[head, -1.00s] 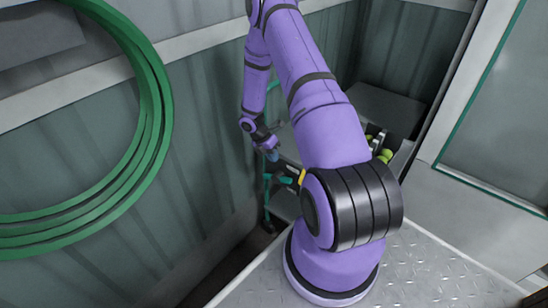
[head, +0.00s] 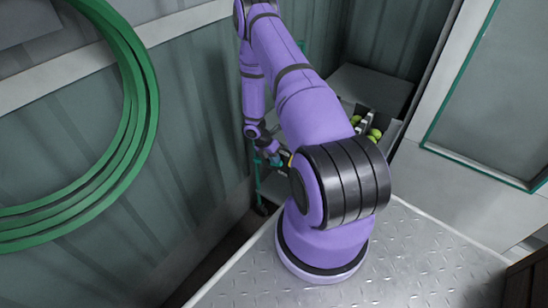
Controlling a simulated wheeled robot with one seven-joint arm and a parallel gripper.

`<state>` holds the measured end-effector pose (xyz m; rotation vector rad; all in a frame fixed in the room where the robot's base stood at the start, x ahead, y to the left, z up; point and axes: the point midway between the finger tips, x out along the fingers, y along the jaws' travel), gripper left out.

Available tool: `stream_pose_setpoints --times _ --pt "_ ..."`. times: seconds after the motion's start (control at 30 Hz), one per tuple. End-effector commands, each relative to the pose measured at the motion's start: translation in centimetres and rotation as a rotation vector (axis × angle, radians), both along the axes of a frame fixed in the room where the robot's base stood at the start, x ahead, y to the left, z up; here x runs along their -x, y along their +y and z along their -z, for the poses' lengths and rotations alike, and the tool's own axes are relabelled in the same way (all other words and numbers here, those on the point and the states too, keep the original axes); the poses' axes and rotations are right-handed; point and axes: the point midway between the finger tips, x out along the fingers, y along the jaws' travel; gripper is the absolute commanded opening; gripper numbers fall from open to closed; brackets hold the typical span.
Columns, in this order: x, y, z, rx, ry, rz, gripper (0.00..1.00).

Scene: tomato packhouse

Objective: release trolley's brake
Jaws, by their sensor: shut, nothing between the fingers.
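The trolley (head: 262,186) shows only in part in the head view, as a teal-green frame with a dark wheel low at its left, between the wall and my arm. My gripper (head: 281,160) is at the trolley's near end, beside the teal frame, with its jaws shut and empty. A small yellow part shows right by it, partly behind my arm. My arm hides much of the trolley. I cannot make out the brake, nor whether my gripper touches it.
A grey crate (head: 393,128) with green tomatoes (head: 374,133) stands behind my arm. A green hose coil (head: 145,100) hangs on the corrugated wall at left. A pale panel with green edging (head: 487,168) stands at right. A brown box (head: 527,285) shows at the lower right corner.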

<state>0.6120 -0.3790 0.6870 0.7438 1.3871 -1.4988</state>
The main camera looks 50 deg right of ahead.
Motion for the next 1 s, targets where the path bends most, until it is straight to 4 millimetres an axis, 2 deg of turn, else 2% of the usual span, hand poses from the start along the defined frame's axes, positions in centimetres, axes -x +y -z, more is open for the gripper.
stream_pose_setpoints --times 0.17,0.4,0.7,0.87,1.0 --pt "0.2 0.0 0.1 0.0 0.001 -0.001 0.0" --pt "1.8 -0.1 2.1 0.0 0.001 -0.001 0.0" --pt "1.8 -0.1 2.1 0.0 0.0 0.0 0.0" --pt "1.6 0.3 1.3 -0.001 -0.001 -0.001 0.0" --pt "1.0 1.5 -0.5 0.0 -0.001 -0.004 0.0"
